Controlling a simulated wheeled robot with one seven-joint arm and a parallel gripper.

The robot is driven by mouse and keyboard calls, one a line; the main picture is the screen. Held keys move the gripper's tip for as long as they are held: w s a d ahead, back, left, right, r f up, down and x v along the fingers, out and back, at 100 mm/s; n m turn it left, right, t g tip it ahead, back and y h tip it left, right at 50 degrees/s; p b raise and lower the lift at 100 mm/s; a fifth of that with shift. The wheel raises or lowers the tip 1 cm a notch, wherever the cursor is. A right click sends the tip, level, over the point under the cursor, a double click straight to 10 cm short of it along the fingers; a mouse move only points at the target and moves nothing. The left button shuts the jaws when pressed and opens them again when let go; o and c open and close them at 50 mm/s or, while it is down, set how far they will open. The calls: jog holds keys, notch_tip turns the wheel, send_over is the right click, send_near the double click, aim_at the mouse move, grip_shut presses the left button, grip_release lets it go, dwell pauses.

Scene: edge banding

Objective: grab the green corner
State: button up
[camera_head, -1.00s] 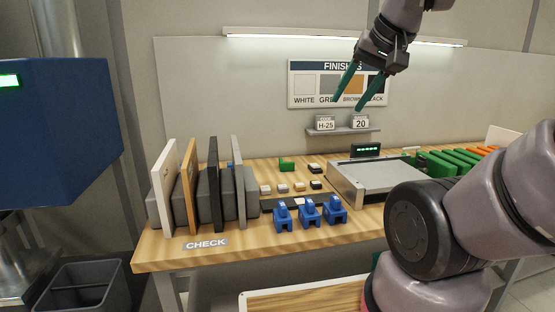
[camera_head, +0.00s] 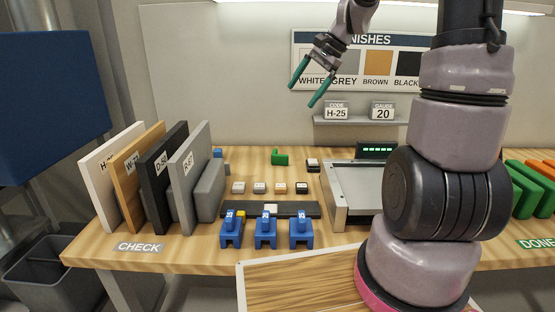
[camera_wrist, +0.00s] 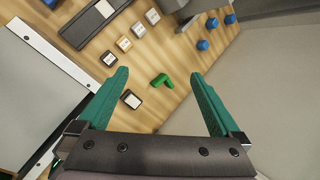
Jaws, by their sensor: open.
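The green corner (camera_head: 280,157) is a small L-shaped piece lying on the wooden bench toward its back, left of the grey metal plate device. In the wrist view the green corner (camera_wrist: 161,81) lies below and between my fingers, nearer the left one, apart from both. My gripper (camera_head: 304,97) has green fingers and hangs above the back of the bench, in front of the wall sign. The wrist view shows my gripper (camera_wrist: 166,88) with its fingers wide apart and nothing between them.
Small sample blocks (camera_head: 260,187) sit in front of the corner. Blue clamps (camera_head: 266,232) stand near the front edge. Upright panels (camera_head: 188,180) are at left, and the metal device (camera_head: 345,185) at right. A shelf with code cards (camera_head: 336,111) is on the wall behind.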

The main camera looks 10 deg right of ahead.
jog(key=w+d+f+m+y, duration=0.2)
jog(key=w+f+m+y, duration=0.25)
jog(key=w+f, duration=0.7)
jog(key=m+t+y, duration=0.2)
jog(key=m, duration=0.5)
send_near(281, 157)
jog(key=shift+n, duration=0.25)
jog(key=w, duration=0.4)
jog(key=shift+d+r, duration=0.1)
jog(key=shift+d, duration=0.3)
jog(key=x, duration=1)
jog(key=shift+s+a+f, duration=0.1)
jog(key=shift+a+f, duration=0.1)
jog(key=shift+a, duration=0.2)
jog(key=shift+y, duration=0.25)
jog(key=c, duration=1.1)
